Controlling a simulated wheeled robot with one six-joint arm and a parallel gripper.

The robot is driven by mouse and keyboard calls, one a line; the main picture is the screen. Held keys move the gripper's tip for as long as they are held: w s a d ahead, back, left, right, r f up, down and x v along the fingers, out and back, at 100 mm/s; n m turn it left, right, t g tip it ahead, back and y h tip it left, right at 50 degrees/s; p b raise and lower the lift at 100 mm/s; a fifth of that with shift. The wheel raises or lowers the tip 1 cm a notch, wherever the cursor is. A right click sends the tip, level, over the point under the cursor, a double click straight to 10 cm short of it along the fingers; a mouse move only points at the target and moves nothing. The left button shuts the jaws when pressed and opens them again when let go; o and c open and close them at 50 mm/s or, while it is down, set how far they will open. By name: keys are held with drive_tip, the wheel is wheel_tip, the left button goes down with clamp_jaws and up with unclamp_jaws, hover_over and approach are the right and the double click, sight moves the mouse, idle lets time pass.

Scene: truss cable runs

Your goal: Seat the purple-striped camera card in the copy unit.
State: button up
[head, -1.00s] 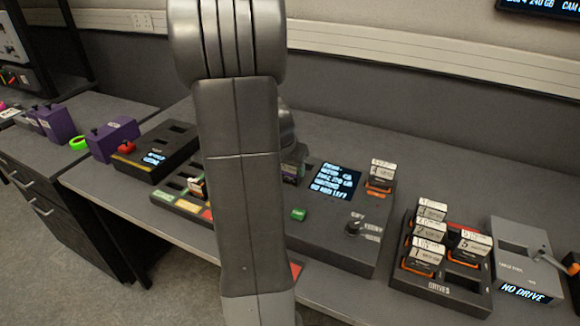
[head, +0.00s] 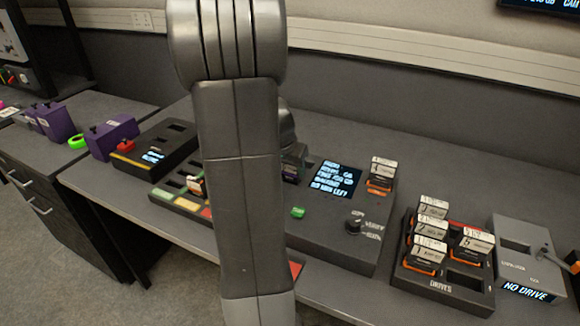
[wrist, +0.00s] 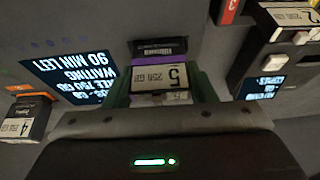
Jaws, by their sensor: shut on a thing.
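The purple-striped card (wrist: 160,75), labelled 5 and 256 GB, is between the green fingers of my gripper (wrist: 162,88) in the wrist view, and the gripper is shut on it. The copy unit (head: 325,225) is the dark grey box with a lit screen (head: 335,180), a green button and a knob. I cannot tell whether the card's lower end is inside a slot.
An orange-based drive marked 4 (head: 382,174) stands at the unit's right back. A drives tray (head: 440,285) with several drives and a grey device (head: 525,262) reading NO DRIVE lie to the right. A colour-marked card tray (head: 175,200) and a black unit (head: 155,150) lie left.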

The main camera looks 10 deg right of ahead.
drive_tip(key=shift+f+b, duration=0.3)
drive_tip(key=shift+b, duration=0.05)
idle(0.3)
drive_tip(key=o, duration=1.4)
drive_tip(key=shift+r, duration=0.15)
drive_tip(key=shift+r+p, duration=2.55)
drive_tip(key=shift+r, duration=1.15)
drive_tip(key=shift+f, duration=0.15)
wheel_tip(320, 180, down, 8)
drive_tip(key=b, duration=0.5)
drive_tip(key=shift+r, duration=0.25)
